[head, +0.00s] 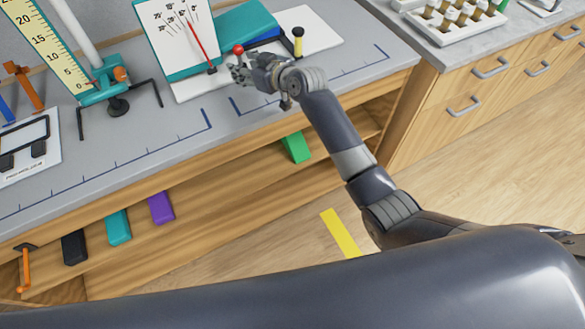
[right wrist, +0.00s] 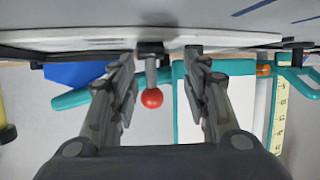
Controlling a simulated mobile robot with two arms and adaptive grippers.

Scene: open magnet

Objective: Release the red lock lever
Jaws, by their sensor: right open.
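The red lock lever is a red ball knob (head: 238,49) on a grey stalk. It stands at the front of a teal and white device whose panel (head: 165,25) carries an angle scale and a red needle. My right gripper (head: 238,72) is at the device's front, close to the knob. In the right wrist view the red knob (right wrist: 152,97) appears between the two open fingers of my right gripper (right wrist: 160,60), nearer the left finger, with a visible gap on each side. The base of the lever is partly hidden in the head view. My left gripper is not in view.
A ruler stand (head: 45,45) is at the left on the grey bench. A rack (head: 455,22) sits on the right counter. The bench front has free room.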

